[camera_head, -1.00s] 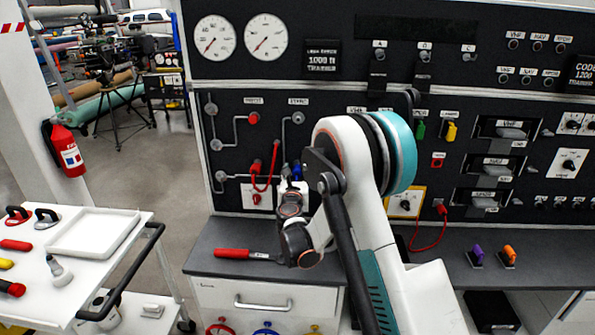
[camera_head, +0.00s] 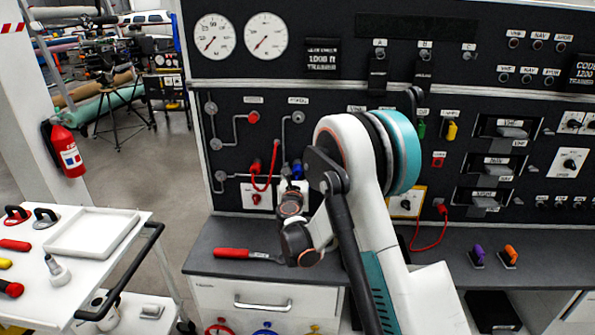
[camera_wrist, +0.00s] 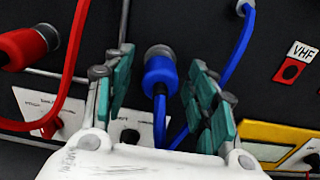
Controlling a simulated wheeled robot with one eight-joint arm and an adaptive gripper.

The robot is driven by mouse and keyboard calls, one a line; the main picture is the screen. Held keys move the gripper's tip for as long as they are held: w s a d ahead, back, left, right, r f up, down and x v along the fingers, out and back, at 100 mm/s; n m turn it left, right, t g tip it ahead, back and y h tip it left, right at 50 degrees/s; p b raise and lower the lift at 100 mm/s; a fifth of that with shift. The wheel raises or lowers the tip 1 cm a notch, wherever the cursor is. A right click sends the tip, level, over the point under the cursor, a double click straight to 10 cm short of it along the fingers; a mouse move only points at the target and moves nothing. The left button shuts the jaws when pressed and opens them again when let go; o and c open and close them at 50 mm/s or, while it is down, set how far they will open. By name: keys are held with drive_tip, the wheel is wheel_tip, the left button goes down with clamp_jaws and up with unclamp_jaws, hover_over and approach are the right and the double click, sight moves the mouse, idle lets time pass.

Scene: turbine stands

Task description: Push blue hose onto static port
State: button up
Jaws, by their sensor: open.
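The blue hose has a blue end fitting (camera_wrist: 160,75) that sits at a round grey port (camera_wrist: 159,52) on the dark panel in the wrist view. Its blue tube hangs below the fitting. In the head view a bit of blue (camera_head: 297,170) shows beside my wrist. My gripper (camera_wrist: 156,88) is open, with one teal-padded finger on each side of the blue fitting and gaps on both sides. I cannot tell how far the fitting is seated on the port. In the head view my arm hides most of the gripper.
A red hose fitting (camera_wrist: 25,48) with a red tube is close on the left in the wrist view. Another blue hose end (camera_wrist: 243,10) is at upper right. A red-handled tool (camera_head: 232,253) lies on the grey bench (camera_head: 217,236). A white cart (camera_head: 75,270) stands at left.

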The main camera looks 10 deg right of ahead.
drive_tip(key=shift+c, duration=0.6)
clamp_jaws()
drive_tip(key=shift+s+a, duration=0.2)
drive_tip(key=shift+s, duration=0.4)
drive_tip(key=shift+b+v, duration=0.45)
drive_tip(key=shift+v, duration=1)
drive_tip(key=shift+r, duration=0.1)
wheel_tip(320, 180, up, 17)
drive_tip(key=p, duration=0.7)
hover_over(297, 173)
drive_tip(key=s, duration=0.2)
drive_tip(key=shift+w+a+r, duration=0.15)
drive_tip(key=shift+w+a, duration=0.1)
drive_tip(key=shift+a, duration=0.05)
